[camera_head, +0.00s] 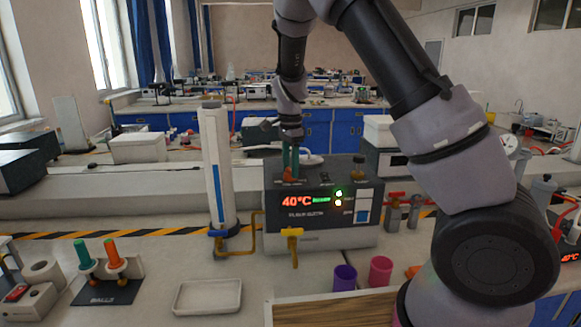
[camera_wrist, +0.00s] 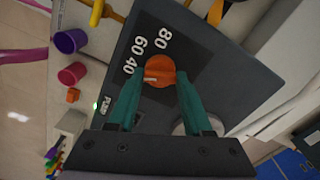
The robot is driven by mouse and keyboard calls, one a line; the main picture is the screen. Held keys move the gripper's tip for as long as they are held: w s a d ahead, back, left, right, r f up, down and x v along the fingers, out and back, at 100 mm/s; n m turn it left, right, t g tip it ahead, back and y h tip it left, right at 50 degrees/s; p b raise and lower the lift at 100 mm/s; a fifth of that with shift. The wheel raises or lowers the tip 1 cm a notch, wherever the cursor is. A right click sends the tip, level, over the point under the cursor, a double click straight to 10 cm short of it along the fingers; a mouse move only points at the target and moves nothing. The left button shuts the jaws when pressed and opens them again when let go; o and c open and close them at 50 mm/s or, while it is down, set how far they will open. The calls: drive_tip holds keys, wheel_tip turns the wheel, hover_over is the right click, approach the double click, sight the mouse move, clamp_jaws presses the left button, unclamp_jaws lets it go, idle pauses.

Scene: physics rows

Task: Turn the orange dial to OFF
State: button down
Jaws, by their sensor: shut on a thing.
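The orange dial (camera_wrist: 159,66) sits on the dark top of a box-shaped device (camera_wrist: 215,50) in the wrist view. A pale pointer mark shows on the dial's lower left part, and the numbers 80, 60 and 40 are printed around it. I see no OFF label; part of the ring is hidden by my fingers. The head view shows the dial (camera_head: 291,173) small, on top of the device (camera_head: 318,237), whose red display reads 40°C. My gripper (camera_wrist: 160,77) has green fingers on either side of the dial, shut on it from above.
A tall white column (camera_head: 216,165) stands left of the device, with yellow taps in front. Purple (camera_head: 344,277) and pink (camera_head: 380,271) cups stand at the front right. A white tray (camera_head: 207,296) lies at the front, and a dark stand (camera_head: 107,290) is further left.

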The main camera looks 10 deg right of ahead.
sight(290, 169)
drive_tip(key=n, duration=0.4)
drive_tip(key=shift+n, duration=2.5)
drive_tip(key=shift+c, duration=1.6)
unclamp_jaws()
wheel_tip(290, 169, up, 11)
